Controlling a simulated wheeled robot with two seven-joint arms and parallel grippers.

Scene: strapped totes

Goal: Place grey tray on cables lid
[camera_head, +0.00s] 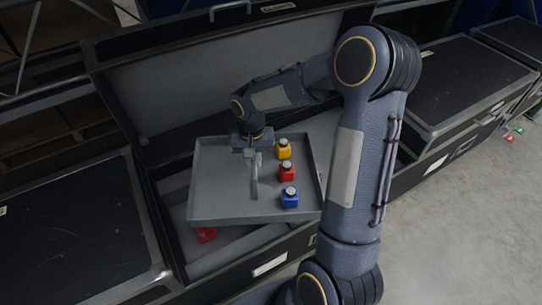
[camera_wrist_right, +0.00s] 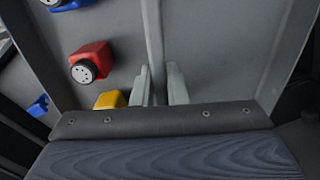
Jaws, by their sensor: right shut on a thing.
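The grey tray (camera_head: 215,205) is held tilted over the open black case (camera_head: 180,190), partly above its inside. Yellow (camera_head: 284,149), red (camera_head: 287,171) and blue (camera_head: 290,197) bottles stand in its right half. My right gripper (camera_head: 254,165) is shut on the tray's raised middle bar. In the right wrist view, the fingers (camera_wrist_right: 160,82) stand either side of that bar (camera_wrist_right: 153,45). Closed black lids lie left (camera_head: 65,225) and right (camera_head: 460,85) of the open case. I cannot read which is the cables lid. My left gripper is not in view.
The open case's raised lid (camera_head: 235,65) stands behind the tray. A red object (camera_head: 206,235) lies in the case below the tray, and a blue one (camera_wrist_right: 39,106) shows in the wrist view. Both closed lids look clear on top.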

